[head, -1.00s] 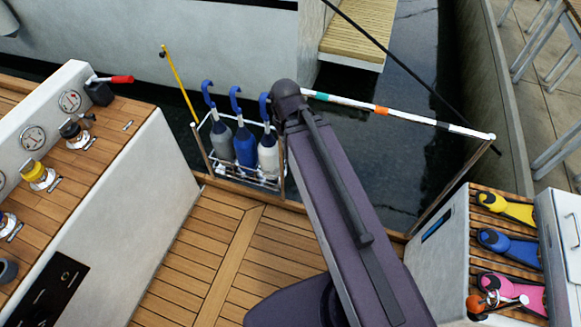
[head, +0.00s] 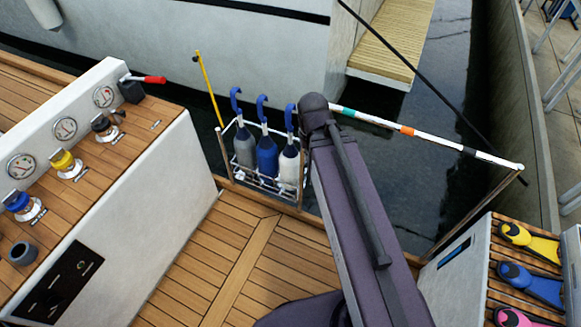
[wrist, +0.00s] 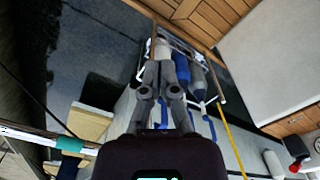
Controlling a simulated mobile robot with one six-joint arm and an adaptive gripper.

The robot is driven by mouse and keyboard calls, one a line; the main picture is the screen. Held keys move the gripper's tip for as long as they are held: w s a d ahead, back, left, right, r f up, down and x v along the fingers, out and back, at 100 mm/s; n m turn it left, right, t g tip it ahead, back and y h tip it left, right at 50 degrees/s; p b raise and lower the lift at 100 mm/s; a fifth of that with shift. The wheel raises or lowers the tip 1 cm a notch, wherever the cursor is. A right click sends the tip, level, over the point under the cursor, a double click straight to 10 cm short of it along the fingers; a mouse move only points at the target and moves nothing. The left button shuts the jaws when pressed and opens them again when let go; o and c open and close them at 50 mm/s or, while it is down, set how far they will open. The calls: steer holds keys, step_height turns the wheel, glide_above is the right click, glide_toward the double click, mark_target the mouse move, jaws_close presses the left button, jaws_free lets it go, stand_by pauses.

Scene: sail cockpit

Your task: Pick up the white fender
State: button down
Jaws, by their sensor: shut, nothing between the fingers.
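The white fender (head: 289,167) with its blue rope loop stands upright at the right end of a metal rack (head: 262,187) by the deck edge. The blue fender (head: 266,156) is in the middle and the grey fender (head: 244,147) at the left. In the head view my arm stands just right of the white fender and my gripper is not visible. In the wrist view my gripper (wrist: 160,68) is shut and empty. Its fingers overlap the white fender (wrist: 161,48) and hide part of it; I cannot tell whether they touch.
A yellow pole (head: 209,87) rises left of the rack. A striped pole (head: 425,135) runs across behind my arm. A white console (head: 140,190) stands left, and a bench with fins (head: 528,243) right. The teak deck (head: 225,265) between is clear.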

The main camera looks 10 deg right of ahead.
steer(key=c, duration=0.9)
jaws_free()
steer(key=shift+f, duration=0.1)
steer(key=o, duration=0.7)
steer(key=shift+w+f+b, duration=0.3)
steer(key=shift+f+b, duration=0.25)
steer(key=shift+b, duration=0.1)
steer(key=shift+o, duration=1)
steer(key=w+f+m+t+h+b, duration=0.1)
steer(key=w+f+m+h+b, duration=0.2)
steer(key=w+f+b, duration=0.5)
step_height(320, 180, down, 4)
steer(key=b, duration=0.4)
steer(key=shift+d+r+t+h+b, duration=0.2)
steer(key=shift+d+t+h+b, duration=0.1)
steer(key=shift+d+t, duration=0.1)
steer(key=m+t+h+b, duration=0.6)
steer(key=t+b, duration=0.1)
steer(key=b, duration=2.2)
glide_toward(288, 147)
steer(key=s, duration=0.1)
steer(key=shift+s+a+r, duration=0.15)
steer(key=shift+a+r, duration=0.25)
steer(key=shift+a, duration=0.05)
steer(key=shift+d, duration=0.1)
